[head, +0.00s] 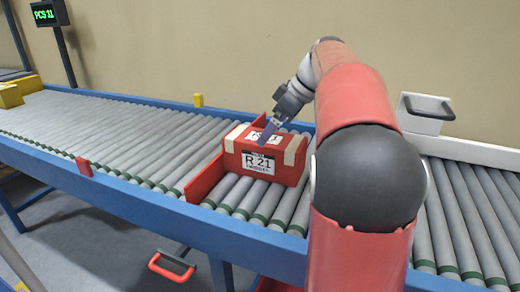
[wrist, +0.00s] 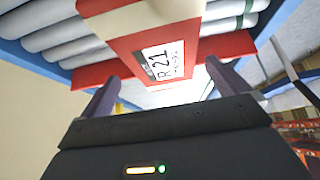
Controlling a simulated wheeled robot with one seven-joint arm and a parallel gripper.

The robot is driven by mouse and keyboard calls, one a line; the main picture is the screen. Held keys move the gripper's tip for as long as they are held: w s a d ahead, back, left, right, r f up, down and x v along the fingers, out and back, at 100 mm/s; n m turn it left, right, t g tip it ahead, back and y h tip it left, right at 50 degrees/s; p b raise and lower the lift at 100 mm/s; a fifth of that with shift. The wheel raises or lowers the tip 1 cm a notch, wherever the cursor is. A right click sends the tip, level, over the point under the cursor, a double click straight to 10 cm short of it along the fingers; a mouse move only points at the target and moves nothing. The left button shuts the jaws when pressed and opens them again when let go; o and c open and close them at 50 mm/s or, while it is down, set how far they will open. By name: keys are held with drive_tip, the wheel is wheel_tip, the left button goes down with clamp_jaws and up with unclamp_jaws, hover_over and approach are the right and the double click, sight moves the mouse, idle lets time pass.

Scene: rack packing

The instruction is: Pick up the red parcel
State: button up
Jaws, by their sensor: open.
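The red parcel (head: 285,172) sits on the grey roller conveyor, with cream tape strips and a white label reading R 21. A red stop plate (head: 203,182) stands at its left side. My gripper (head: 266,132) is over the parcel's top in the head view; whether it touches cannot be told. In the wrist view the parcel (wrist: 130,22) shows between and beyond the two spread fingers of my gripper (wrist: 163,75). The fingers are open and hold nothing. My arm hides the area right of the parcel.
The conveyor's blue side rail (head: 125,203) runs along the front. A yellow box (head: 10,96) is at the far left, and a display reading PCS 11 (head: 49,14) stands behind it. A small yellow block (head: 198,100) is on the back rail. The rollers at left are clear.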

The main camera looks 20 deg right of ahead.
drive_tip(key=x, duration=0.7)
drive_tip(key=shift+s+f, duration=0.2)
drive_tip(key=shift+s, duration=0.1)
drive_tip(key=shift+c, duration=0.3)
drive_tip(key=shift+r, duration=0.1)
drive_tip(key=c, duration=1.2)
